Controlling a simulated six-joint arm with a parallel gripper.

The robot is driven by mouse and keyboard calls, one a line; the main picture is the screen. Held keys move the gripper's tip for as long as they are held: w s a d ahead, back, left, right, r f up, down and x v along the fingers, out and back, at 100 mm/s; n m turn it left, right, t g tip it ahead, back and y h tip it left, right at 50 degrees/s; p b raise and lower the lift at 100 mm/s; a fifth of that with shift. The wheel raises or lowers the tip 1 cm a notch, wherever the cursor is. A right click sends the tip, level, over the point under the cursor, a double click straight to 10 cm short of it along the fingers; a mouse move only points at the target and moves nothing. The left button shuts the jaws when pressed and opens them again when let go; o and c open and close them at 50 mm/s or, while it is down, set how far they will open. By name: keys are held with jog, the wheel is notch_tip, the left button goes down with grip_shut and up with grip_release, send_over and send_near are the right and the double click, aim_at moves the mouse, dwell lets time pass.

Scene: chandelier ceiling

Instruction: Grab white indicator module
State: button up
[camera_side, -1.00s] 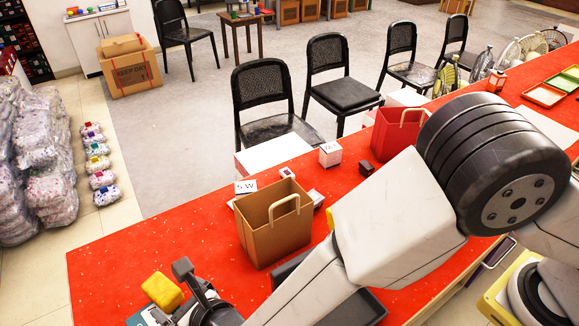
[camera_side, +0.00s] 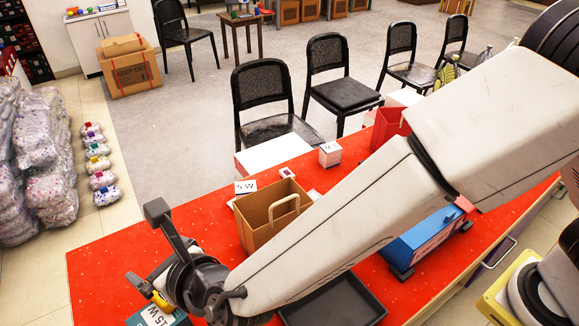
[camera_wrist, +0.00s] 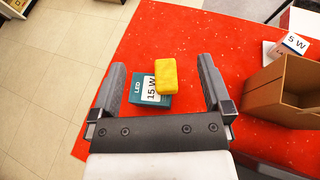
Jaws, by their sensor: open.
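I cannot tell for sure which thing is the white indicator module. In the side view, a white cube-like box (camera_side: 330,153) stands on the red table behind the brown bag, and a white "5 W" box (camera_side: 245,187) stands at the bag's left. The "5 W" box also shows at the upper right of the wrist view (camera_wrist: 295,43). My gripper (camera_side: 146,246) is open and empty over the table's left end. In the wrist view its fingers (camera_wrist: 162,66) stand either side of a yellow block (camera_wrist: 166,77), which lies over a teal "LED 15 W" box (camera_wrist: 140,90).
The open brown bag (camera_side: 268,222) stands right of my gripper. A small white-and-red box (camera_side: 287,172), a red bag (camera_side: 388,126), a black tray (camera_side: 345,300) and a blue-and-red object (camera_side: 425,238) are also on the table. Chairs line its far side.

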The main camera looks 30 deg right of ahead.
jog(key=w+d+f+n+g+y, duration=0.1)
jog(key=w+d+f+n+g, duration=0.15)
jog(key=w+d, duration=0.7)
jog(key=w+d+f+n+g, duration=0.1)
jog(key=w+d+f+g, duration=0.3)
jog(key=w+d, duration=0.55)
jog(key=w+d+r+n+y, duration=0.2)
jog(key=d, duration=0.6)
jog(key=w+d+r+n+y, duration=0.2)
jog(key=d, duration=0.5)
jog(key=w+d+r+n+y, duration=0.2)
jog(key=w+d, duration=0.1)
jog(key=d, duration=0.5)
notch_tip(320, 180, down, 14)
jog(key=a, duration=0.1)
jog(key=shift+s+g, duration=0.25)
jog(key=shift+g, duration=0.2)
jog(key=shift+f+m, duration=0.1)
jog(key=shift+m, duration=0.15)
jog(key=shift+f, duration=1.6)
